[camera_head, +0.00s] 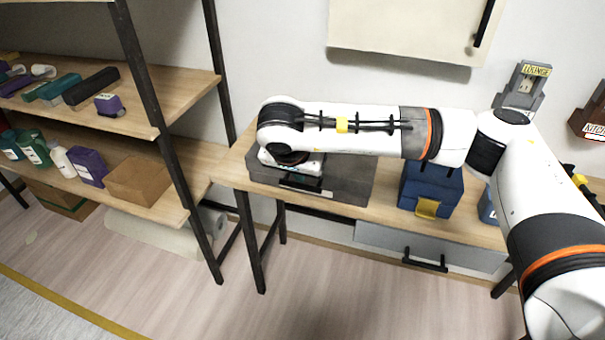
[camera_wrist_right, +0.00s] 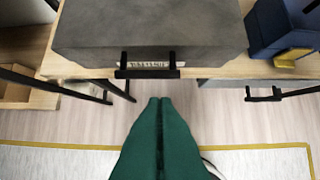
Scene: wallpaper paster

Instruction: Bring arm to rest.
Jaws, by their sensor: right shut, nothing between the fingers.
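My right arm (camera_head: 360,130) comes in from the right in the head view and stretches left across the desk. Its wrist is above the grey case, and it hides most of the gripper from the head. In the right wrist view my right gripper (camera_wrist_right: 160,100) has its two green fingers pressed together with nothing between them. The fingertips show just below the black handle (camera_wrist_right: 148,65) of the grey case (camera_wrist_right: 150,28); I cannot tell how far apart they are. The case also lies on the desk in the head view (camera_head: 350,180). My left gripper is in neither view.
A blue box (camera_head: 430,190) with a yellow latch stands on the desk (camera_head: 385,213), beneath the arm. A grey drawer (camera_head: 400,240) is below. Shelves (camera_head: 150,95) with bottles and boxes stand at left. A cream cabinet (camera_head: 400,25) hangs above. The floor (camera_head: 170,295) in front is clear.

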